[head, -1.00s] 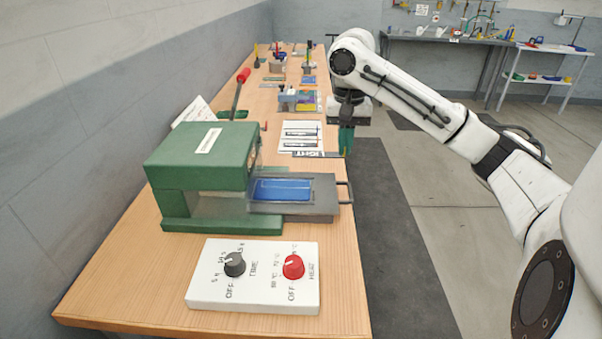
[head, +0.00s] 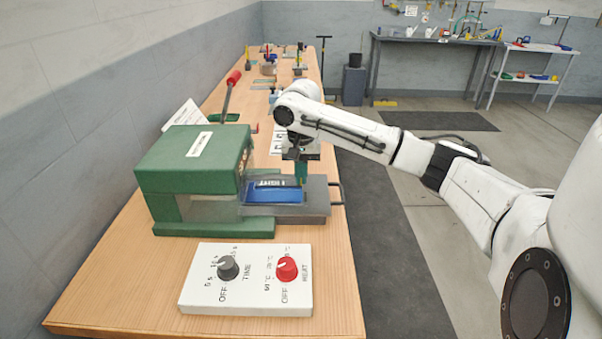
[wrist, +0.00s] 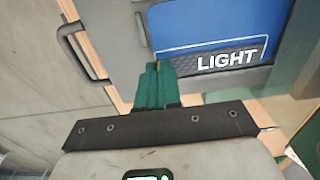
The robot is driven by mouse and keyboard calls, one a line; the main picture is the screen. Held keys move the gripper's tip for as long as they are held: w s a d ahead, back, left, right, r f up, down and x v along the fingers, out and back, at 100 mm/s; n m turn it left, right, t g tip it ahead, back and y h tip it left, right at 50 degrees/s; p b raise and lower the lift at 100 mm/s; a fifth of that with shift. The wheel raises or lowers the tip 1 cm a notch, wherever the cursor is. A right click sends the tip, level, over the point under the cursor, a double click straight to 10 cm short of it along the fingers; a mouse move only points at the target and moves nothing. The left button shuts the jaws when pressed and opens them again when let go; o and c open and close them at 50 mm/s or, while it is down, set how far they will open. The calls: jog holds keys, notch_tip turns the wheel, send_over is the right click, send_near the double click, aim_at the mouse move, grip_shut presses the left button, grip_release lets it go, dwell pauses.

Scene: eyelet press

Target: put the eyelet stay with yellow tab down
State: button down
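The eyelet stay is a dark strip marked LIGHT (head: 275,183); in the wrist view (wrist: 215,60) a small yellow tab shows at its left end, between my fingertips. My gripper (head: 301,184) has green fingers, seen pointing down in the head view, and they look shut on the tab end; it also shows in the wrist view (wrist: 157,66). The stay is over the blue pad (head: 275,196) of the press's pulled-out grey tray (head: 318,196), along the pad's far edge. I cannot tell whether it touches the pad.
The green press (head: 190,160) stands left of the tray, and the tray's handle (head: 341,192) sticks out to the right. A white control box (head: 247,280) with two knobs is in front. A white sheet (head: 278,141) lies behind my gripper. More tools stand farther back.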

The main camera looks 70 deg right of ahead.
jog(key=shift+f, duration=0.15)
jog(key=c, duration=1.3)
grip_release()
jog(key=shift+c, duration=0.2)
notch_tip(320, 180, up, 12)
jog(key=shift+r, duration=0.2)
